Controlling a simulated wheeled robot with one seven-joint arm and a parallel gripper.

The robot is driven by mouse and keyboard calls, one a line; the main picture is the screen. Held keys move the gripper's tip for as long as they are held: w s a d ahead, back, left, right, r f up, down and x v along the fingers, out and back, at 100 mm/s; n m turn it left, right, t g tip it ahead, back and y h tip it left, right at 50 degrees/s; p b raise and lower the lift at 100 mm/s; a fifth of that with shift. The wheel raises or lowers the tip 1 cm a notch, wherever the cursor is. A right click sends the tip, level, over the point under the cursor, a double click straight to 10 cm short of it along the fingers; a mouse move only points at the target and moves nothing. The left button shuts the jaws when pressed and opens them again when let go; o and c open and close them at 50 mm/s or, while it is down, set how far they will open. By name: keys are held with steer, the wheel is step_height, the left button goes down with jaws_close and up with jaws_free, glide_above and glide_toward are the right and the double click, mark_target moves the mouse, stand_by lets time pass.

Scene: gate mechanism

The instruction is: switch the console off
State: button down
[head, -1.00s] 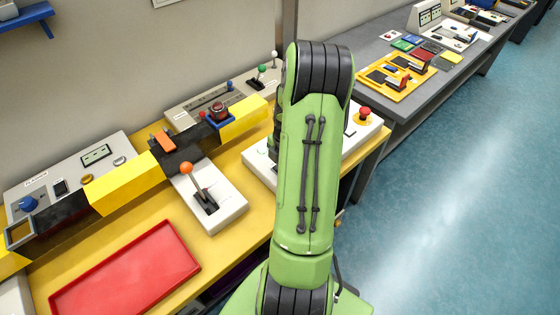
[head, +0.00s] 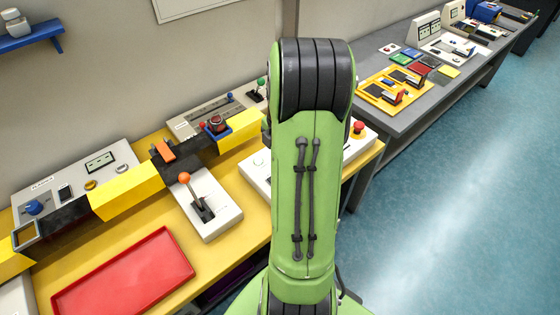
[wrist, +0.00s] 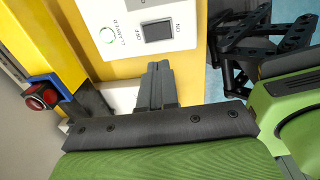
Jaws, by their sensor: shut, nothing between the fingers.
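A white console panel (wrist: 185,12) shows at the top of the wrist view, with a dark rocker switch (wrist: 158,32) between the words OFF and ON. A small label that seems to read CLAMPED sits to the left of the switch. My gripper (wrist: 157,66) is shut and empty, its tips just below the switch in the picture; I cannot tell if they touch the panel. In the head view my green arm hides my gripper and most of a white console (head: 256,172), which I take to be the same one.
A red button in a blue holder (wrist: 42,95) is left of my gripper, on the yellow-black bar (head: 125,190). A lever box with an orange knob (head: 205,205) and a red tray (head: 125,275) are on the yellow table. A grey bench (head: 400,120) stands at the right.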

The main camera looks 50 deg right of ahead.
steer(key=d+y+b, duration=0.1)
steer(key=d+r+y+b, duration=0.1)
steer(key=d, duration=0.1)
steer(key=d+y+b, duration=0.1)
steer(key=shift+w+d+r, duration=0.3)
steer(key=shift+w+r, duration=0.1)
stand_by(0.4)
steer(key=shift+f, duration=0.1)
steer(key=b+x, duration=0.1)
steer(key=x, duration=0.3)
steer(key=b+x, duration=0.1)
steer(key=x, duration=0.4)
steer(key=b+x, duration=0.1)
steer(key=x, duration=0.3)
steer(key=shift+w+d+f+b, duration=0.2)
steer(key=shift+w+d+b, duration=0.05)
steer(key=shift+w+b, duration=0.05)
steer(key=shift+f, duration=0.25)
